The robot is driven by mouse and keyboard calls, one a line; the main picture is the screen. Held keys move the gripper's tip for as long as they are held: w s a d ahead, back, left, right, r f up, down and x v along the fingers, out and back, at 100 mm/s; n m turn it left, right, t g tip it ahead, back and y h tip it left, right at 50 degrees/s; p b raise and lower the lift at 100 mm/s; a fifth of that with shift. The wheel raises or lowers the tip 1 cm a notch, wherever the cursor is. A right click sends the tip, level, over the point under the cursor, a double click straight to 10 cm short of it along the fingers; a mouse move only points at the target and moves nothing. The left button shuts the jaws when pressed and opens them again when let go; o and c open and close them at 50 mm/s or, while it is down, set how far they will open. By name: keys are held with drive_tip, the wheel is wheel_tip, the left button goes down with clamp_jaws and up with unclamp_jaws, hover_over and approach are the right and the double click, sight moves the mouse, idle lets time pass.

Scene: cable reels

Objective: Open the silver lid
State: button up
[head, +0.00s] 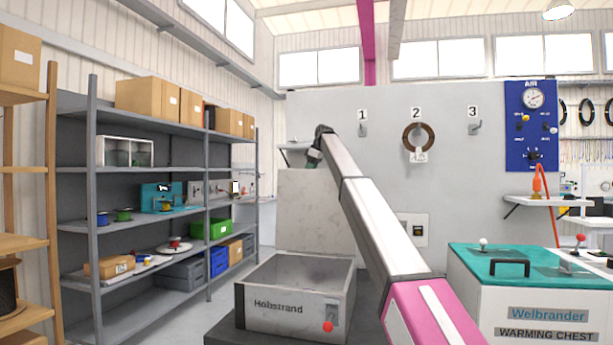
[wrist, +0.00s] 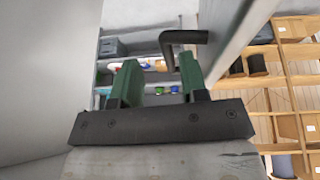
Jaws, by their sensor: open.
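The grey-silver chest marked Hobstrand (head: 290,308) stands low in front of me with its top open, and its inside shows. Its silver lid (head: 312,215) stands upright at the back of the chest. My gripper (head: 313,160) is at the lid's top edge, at the end of my raised arm. In the wrist view my two green fingers (wrist: 160,80) are apart with nothing between them. A dark bent handle (wrist: 184,38) shows just beyond the fingertips, fixed to a grey panel (wrist: 228,35) that looks like the lid. I see no clear contact.
A white warming chest (head: 535,310) with a closed teal lid (head: 500,256) stands at the right. Grey shelving (head: 145,215) with boxes and reels lines the left. The back wall has numbered hooks, with a dark ring (head: 405,138) on hook 2, and a blue air panel (head: 531,125).

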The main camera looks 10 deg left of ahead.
drive_tip(key=a+v, duration=0.1)
drive_tip(key=v, duration=0.6)
drive_tip(key=shift+r, duration=0.4)
drive_tip(key=shift+w+d, duration=0.1)
